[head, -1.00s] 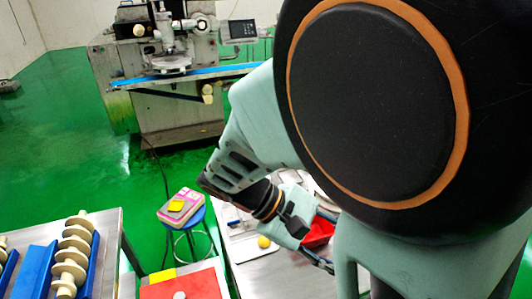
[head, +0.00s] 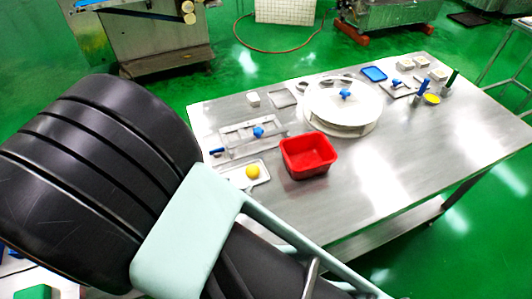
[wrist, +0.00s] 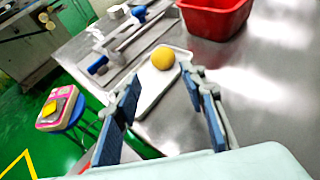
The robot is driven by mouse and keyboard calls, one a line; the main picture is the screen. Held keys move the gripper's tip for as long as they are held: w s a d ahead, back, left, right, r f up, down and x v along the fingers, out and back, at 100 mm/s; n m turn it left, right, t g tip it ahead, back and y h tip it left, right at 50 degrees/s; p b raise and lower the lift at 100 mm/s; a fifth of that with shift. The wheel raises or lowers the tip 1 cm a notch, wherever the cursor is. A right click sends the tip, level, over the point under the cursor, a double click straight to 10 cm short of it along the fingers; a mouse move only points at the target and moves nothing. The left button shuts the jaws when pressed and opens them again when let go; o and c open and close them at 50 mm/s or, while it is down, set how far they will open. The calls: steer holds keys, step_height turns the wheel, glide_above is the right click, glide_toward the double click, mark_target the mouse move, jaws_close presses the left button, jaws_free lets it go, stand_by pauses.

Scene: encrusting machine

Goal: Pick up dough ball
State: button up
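The yellow dough ball (head: 252,171) sits on a small white tray (head: 262,180) on the steel table in the head view. The ball (wrist: 163,58) and its tray (wrist: 150,98) also show in the wrist view, ahead of my fingers. My gripper (wrist: 158,92) is open, with its two blue-padded fingers wide apart and nothing between the pads. The ball lies beyond the fingertips, close to the line between them. In the head view my arm fills the lower left and my fingers cannot be made out.
A red bin (head: 308,155) stands right of the tray. A metal frame with a blue knob (head: 258,132) lies behind it. A white round turntable (head: 342,105) stands farther back. The table's right part (head: 430,150) is mostly clear. A pink scale (wrist: 57,108) stands on a blue stool.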

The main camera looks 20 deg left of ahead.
mark_target(250, 173)
steer(key=x, duration=0.9)
steer(key=shift+w+d, duration=0.2)
steer(key=shift+d, duration=0.05)
steer(key=c, duration=0.8)
steer(key=shift+r, duration=0.15)
steer(key=shift+c, duration=0.2)
